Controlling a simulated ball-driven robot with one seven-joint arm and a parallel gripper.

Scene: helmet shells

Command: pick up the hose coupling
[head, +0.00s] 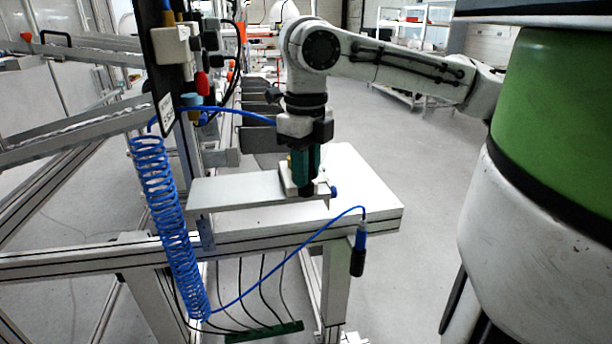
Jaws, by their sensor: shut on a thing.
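My gripper (309,190) points straight down at a white block on the bench, with teal fingers and dark tips. It is shut on a small piece, mostly hidden by the fingers. A small blue end (334,191) sticks out to the right of the fingertips; it looks like the hose coupling. I cannot tell whether it is clear of the white block (289,180) beneath and behind the fingers.
A white shelf plate (235,191) lies left of my gripper on the bench (372,206). A coiled blue hose (170,220) hangs at left; its line runs to a blue-and-black hose end (360,250) hanging off the bench's front edge. A dark upright panel (165,70) stands at left.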

